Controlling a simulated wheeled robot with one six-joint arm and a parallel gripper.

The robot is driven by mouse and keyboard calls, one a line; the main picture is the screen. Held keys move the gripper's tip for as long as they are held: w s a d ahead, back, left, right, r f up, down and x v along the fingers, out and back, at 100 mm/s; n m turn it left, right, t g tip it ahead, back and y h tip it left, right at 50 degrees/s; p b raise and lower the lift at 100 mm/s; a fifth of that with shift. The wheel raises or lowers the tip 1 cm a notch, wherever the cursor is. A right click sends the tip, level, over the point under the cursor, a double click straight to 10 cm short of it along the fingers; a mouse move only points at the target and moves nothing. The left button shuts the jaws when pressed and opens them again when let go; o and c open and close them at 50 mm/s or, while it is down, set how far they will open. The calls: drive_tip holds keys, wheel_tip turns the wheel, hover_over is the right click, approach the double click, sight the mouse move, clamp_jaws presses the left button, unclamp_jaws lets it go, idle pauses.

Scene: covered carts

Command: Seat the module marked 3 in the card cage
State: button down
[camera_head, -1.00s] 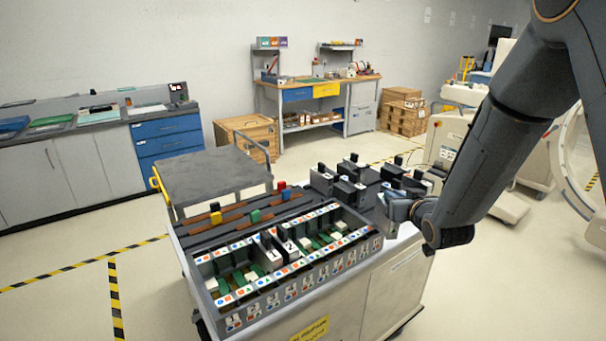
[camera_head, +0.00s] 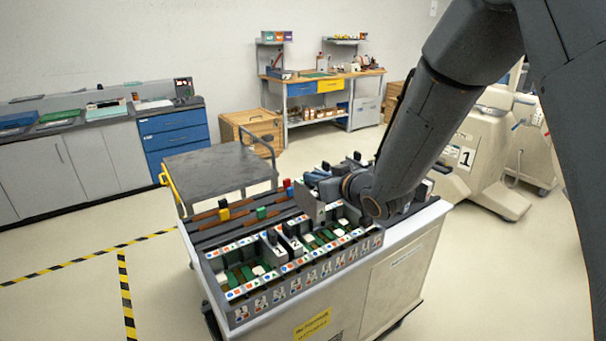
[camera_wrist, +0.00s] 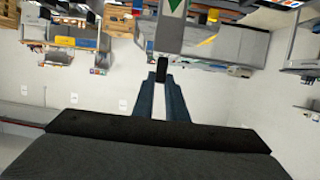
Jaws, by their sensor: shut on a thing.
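My gripper (camera_head: 322,182) is over the back right part of the card cage (camera_head: 250,307). It is shut on the black handle of a grey module (camera_head: 309,203), which hangs above the slots. In the wrist view my gripper (camera_wrist: 161,82) pinches the handle, and the grey module (camera_wrist: 183,38) shows a green triangle at the top edge. No number can be read on it. Two modules with black handles, a left one (camera_head: 271,248) and a right one (camera_head: 292,243), stand in the middle of the cage.
Several dark modules (camera_head: 356,160) stand behind my gripper, partly hidden. Brown rails with coloured blocks, one yellow (camera_head: 224,214), lie behind the cage. A grey platform cart (camera_head: 215,168) stands behind, and a white machine (camera_head: 480,160) to the right.

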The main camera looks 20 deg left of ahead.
drive_tip(key=shift+s+a+r+n+g+y, duration=0.2)
drive_tip(key=shift+s+a, duration=0.1)
drive_tip(key=shift+a, duration=0.15)
drive_tip(key=shift+s+a+r+n+g+y, duration=0.1)
drive_tip(key=shift+s+a+r, duration=0.15)
drive_tip(key=shift+a, duration=0.2)
drive_tip(key=shift+s+d, duration=0.1)
wheel_tip(320, 180, down, 15)
drive_tip(key=b, duration=1)
idle(0.6)
drive_tip(key=shift+f, duration=0.15)
idle(0.6)
drive_tip(key=c, duration=1.7)
unclamp_jaws()
drive_tip(key=shift+f, duration=0.1)
drive_tip(key=shift+s+d, duration=0.1)
